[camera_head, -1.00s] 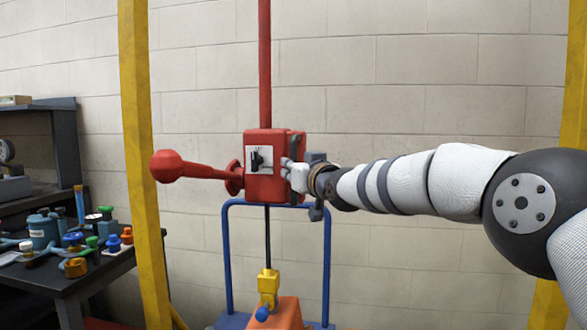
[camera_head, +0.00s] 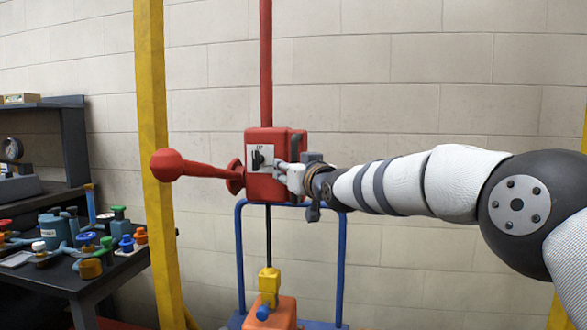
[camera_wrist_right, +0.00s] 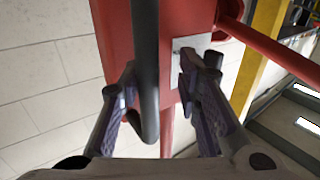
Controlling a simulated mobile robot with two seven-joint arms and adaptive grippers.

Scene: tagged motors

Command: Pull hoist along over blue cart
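The hoist is a red box (camera_head: 266,165) below a red pole, with a red arm and knob reaching left and a black switch on a white plate. A black chain runs down to a yellow block (camera_head: 268,282) and an orange motor (camera_head: 270,313). The blue cart (camera_head: 341,265) has an upright frame behind the motor; its lower part is cut off. My right gripper (camera_head: 285,170) is at the hoist's right side. In the right wrist view its fingers (camera_wrist_right: 165,100) are spread around a dark bar handle (camera_wrist_right: 145,65), nearer the left finger. My left gripper is not in view.
A yellow post (camera_head: 154,165) stands to the left of the hoist, and another yellow post (camera_head: 567,290) at the right edge. A dark workbench (camera_head: 95,288) with several colored parts is at the left. A block wall is behind.

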